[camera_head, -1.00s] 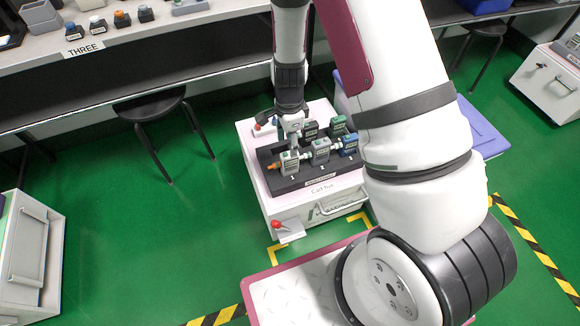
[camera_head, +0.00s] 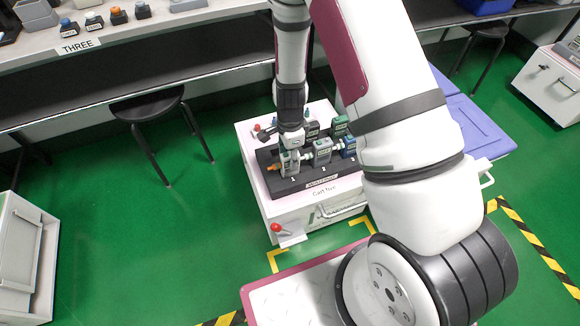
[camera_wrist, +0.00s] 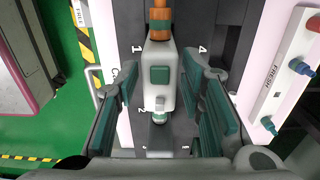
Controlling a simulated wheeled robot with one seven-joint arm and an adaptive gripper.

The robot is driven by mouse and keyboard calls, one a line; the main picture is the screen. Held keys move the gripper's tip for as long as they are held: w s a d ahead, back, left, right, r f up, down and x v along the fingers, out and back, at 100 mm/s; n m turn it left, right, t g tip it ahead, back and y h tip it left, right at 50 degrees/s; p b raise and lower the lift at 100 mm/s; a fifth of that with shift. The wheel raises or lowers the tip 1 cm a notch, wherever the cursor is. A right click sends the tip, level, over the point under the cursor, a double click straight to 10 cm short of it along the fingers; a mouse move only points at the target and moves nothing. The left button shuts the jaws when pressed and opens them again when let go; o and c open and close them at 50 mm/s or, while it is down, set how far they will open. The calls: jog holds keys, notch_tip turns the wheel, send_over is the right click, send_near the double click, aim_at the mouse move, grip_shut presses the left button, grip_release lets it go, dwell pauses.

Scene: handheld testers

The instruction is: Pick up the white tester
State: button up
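The white tester (camera_wrist: 161,75), light grey-white with a green screen and an orange nozzle, sits in the dark rack in the wrist view. It also shows in the head view (camera_head: 287,163), at the rack's front left. My gripper (camera_wrist: 160,88) is open, its green-padded fingers on either side of the tester with a gap visible on each side. In the head view, my gripper hides part of the tester from above. A second light-coloured tester (camera_head: 322,152) stands to its right.
The dark rack (camera_head: 314,186) sits on a white cart (camera_head: 290,207) on green floor. A green tester (camera_head: 340,126), a dark tester (camera_head: 312,130) and a blue tester (camera_head: 349,146) stand close by. A pale panel marked FRESH (camera_wrist: 282,80) has coloured knobs.

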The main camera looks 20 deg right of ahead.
grip_shut()
